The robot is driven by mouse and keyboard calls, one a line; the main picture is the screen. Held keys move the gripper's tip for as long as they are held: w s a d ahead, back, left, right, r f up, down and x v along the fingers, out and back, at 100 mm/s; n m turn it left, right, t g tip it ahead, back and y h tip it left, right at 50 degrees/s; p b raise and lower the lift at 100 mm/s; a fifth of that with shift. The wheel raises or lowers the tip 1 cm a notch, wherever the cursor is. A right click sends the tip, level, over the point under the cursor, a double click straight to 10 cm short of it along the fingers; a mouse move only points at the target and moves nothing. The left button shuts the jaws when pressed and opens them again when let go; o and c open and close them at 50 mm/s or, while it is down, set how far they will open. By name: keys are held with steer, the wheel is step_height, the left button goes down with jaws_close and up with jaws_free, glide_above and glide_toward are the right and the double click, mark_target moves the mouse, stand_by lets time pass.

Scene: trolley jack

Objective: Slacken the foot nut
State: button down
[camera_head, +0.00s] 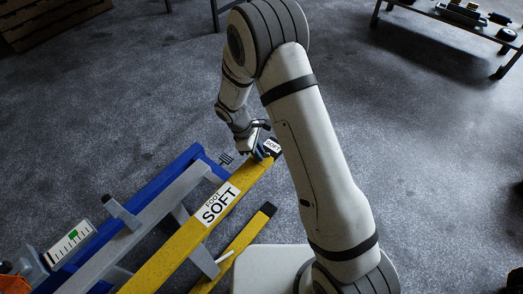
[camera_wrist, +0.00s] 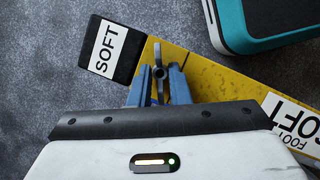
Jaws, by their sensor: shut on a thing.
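The yellow foot beam (camera_head: 170,245) runs diagonally up to the right and carries a white "FOOT SOFT" label. Its far end has a black cap (camera_wrist: 108,58) labelled "SOFT". My gripper (camera_head: 260,150) is at this far end. In the wrist view, the blue fingers of my gripper (camera_wrist: 159,80) are closed around a dark grey upright piece with a rounded top, which looks like the foot nut (camera_wrist: 157,52). It stands on the yellow beam beside the black cap. Its lower part is hidden between the fingers.
A blue beam (camera_head: 172,175) and grey frame parts lie left of the yellow beam. A gauge with a green mark (camera_head: 70,243) sits at lower left. A teal-edged grey body (camera_wrist: 235,25) is close to my gripper at upper right. A bench with tools (camera_head: 455,15) stands far right.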

steer(key=n+t, duration=0.1)
steer(key=n, duration=0.3)
steer(key=n+t+b, duration=0.1)
steer(key=n, duration=0.1)
steer(key=shift+s+f+t, duration=0.2)
steer(key=shift+s+t, duration=0.1)
steer(key=shift+s, duration=0.1)
steer(key=n+t+y+b, duration=0.1)
steer(key=n, duration=0.3)
steer(key=shift+s+d+b, duration=0.1)
steer(key=shift+b, duration=0.25)
steer(key=shift+n+t+y+b, duration=0.3)
steer(key=shift+n+t+b, duration=0.15)
steer(key=shift+n, duration=0.85)
steer(key=c, duration=1.3)
jaws_free()
steer(key=shift+r, duration=0.1)
steer(key=shift+c, duration=0.2)
steer(key=p+v, duration=0.3)
steer(key=v, duration=0.5)
